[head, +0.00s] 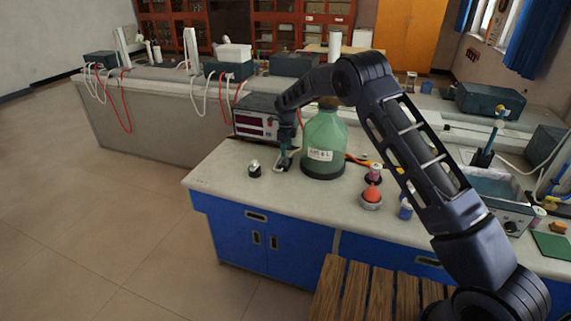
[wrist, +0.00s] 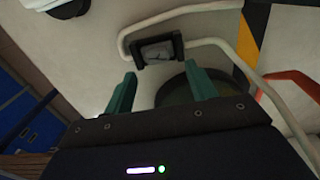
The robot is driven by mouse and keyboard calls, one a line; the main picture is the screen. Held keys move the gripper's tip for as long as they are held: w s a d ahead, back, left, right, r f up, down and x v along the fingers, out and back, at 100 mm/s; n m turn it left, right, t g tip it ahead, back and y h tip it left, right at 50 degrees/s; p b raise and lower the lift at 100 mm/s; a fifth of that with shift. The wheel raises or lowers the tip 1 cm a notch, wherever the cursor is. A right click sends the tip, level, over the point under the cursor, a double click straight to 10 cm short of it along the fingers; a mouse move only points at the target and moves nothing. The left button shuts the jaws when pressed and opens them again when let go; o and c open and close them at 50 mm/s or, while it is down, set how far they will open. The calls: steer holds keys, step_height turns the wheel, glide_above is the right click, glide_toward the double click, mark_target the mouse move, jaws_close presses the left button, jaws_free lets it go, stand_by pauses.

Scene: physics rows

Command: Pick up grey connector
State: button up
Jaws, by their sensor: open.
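The grey connector (wrist: 158,52), a small block with a dark frame and a grey face, lies on the pale bench top in the wrist view. Pale cables run from its sides. My gripper (wrist: 160,70) is open, with its two green fingers apart and nothing between them. The connector sits just past the fingertips, roughly centred between them. In the head view my gripper (head: 284,154) points down low over the bench, left of the green bottle. The connector is small and partly hidden by the gripper there. Whether the fingers touch it cannot be told.
The large green bottle (head: 324,145) stands close right of my gripper. A small black-and-silver item (head: 254,168) is to its left, and a red-display instrument (head: 254,121) is behind. A red-topped item (head: 371,195) stands to the right. The front left bench top (head: 222,174) is clear.

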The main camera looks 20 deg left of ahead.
mark_target(285, 162)
step_height(285, 162, down, 5)
steer(key=shift+s+a+r, duration=0.1)
steer(key=shift+s, duration=0.05)
steer(key=c, duration=1.1)
